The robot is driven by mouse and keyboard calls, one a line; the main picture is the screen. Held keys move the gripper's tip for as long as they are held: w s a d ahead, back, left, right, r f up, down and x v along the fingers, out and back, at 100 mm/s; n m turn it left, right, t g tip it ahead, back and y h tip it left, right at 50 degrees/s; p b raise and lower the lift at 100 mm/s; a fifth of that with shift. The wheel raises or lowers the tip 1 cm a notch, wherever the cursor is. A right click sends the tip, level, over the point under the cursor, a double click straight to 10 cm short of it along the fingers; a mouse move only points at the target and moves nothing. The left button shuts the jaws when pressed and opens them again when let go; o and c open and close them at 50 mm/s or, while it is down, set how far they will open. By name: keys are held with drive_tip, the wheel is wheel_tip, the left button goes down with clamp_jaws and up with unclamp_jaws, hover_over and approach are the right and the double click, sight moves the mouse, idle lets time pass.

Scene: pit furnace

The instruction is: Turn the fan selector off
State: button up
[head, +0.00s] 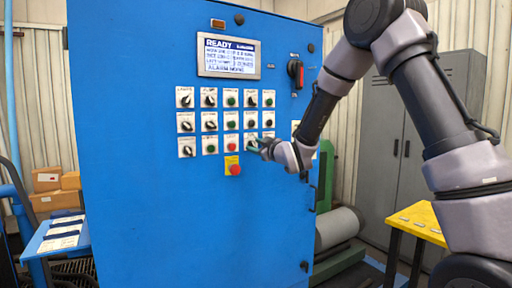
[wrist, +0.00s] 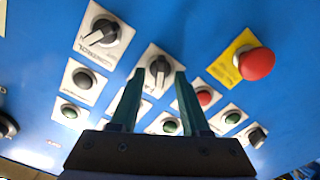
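The control panel on the blue cabinet holds rows of selectors and buttons on white plates; the labels are too small or blurred to tell which selector is the fan's. In the head view my gripper (head: 256,146) is at the right of the lowest row and hides part of it. In the wrist view my gripper (wrist: 157,88) is open, its two green fingers apart with nothing held. A black selector knob (wrist: 158,70) shows between and beyond the fingertips; contact cannot be told. Another selector (wrist: 103,32) is up and left of it, its handle slanted.
A red emergency stop on a yellow plate (head: 235,169) sits below the rows; it also shows in the wrist view (wrist: 257,64). A red button (wrist: 205,97) is close to the right finger. A display (head: 229,57) reads READY. A rotary switch (head: 296,72) is at the cabinet's right.

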drive_tip(key=v, duration=1.1)
drive_tip(key=shift+w, duration=0.1)
drive_tip(key=s+d+r+m+g+h, duration=0.1)
drive_tip(key=s+d+r+m+h, duration=0.15)
drive_tip(key=d, duration=0.35)
drive_tip(key=s+d+r+m+h, duration=0.1)
drive_tip(key=d+m+h, duration=0.1)
drive_tip(key=d+m, duration=0.25)
drive_tip(key=s+d+r+m+g+h, duration=0.1)
drive_tip(key=s+d+r+m+h, duration=0.15)
drive_tip(key=d, duration=0.45)
drive_tip(key=s+d+m+g, duration=0.3)
drive_tip(key=s+m, duration=0.1)
drive_tip(key=s, duration=0.6)
drive_tip(key=s+d+m+g+h, duration=0.1)
drive_tip(key=s+d+m+g, duration=0.2)
drive_tip(key=s, duration=0.8)
drive_tip(key=shift+f+m, duration=0.3)
drive_tip(key=shift+m, duration=0.05)
